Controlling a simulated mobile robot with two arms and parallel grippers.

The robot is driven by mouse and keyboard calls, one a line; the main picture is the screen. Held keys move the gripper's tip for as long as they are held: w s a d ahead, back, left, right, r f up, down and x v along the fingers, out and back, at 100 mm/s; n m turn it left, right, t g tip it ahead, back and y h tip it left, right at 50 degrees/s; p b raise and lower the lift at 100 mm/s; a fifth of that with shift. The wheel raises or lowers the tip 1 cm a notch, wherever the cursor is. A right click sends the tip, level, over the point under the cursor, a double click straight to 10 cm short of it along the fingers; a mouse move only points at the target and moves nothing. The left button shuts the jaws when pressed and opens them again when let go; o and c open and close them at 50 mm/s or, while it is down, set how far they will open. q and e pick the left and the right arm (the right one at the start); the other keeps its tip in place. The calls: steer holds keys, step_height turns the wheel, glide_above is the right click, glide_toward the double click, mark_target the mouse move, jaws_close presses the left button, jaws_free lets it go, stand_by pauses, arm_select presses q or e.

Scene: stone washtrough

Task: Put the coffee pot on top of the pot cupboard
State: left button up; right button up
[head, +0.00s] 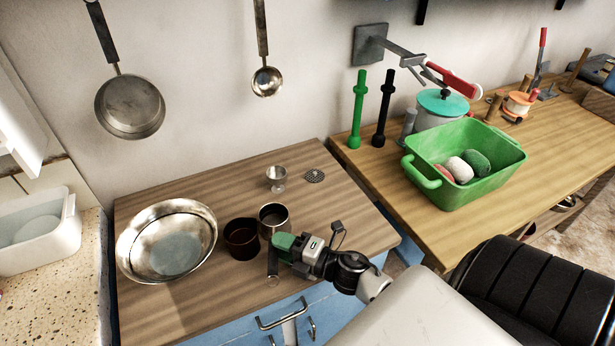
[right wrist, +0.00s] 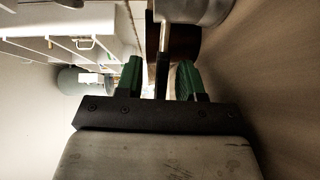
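The coffee pot (head: 273,216) looks like a small open metal pot with a long dark handle, on or just above the wooden top of the blue pot cupboard (head: 335,215). I cannot tell whether its base touches the top. My right gripper (head: 279,250) is at the handle, partly hiding it. In the right wrist view, the handle (right wrist: 162,70) lies between the green fingers (right wrist: 160,82), with gaps showing on both sides, and the grey pot body (right wrist: 193,9) is beyond. My left gripper is not in view.
A brown cup (head: 241,239) stands close left of the pot, with a metal bowl (head: 140,252) farther left. A small goblet (head: 276,178) and a round grate (head: 315,176) are behind. A green tub (head: 455,190) sits on the right-hand wooden counter. The cupboard top's back left is clear.

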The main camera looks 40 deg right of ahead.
steer(key=b+v, duration=0.1)
steer(key=v, duration=0.8)
steer(key=shift+s, duration=0.1)
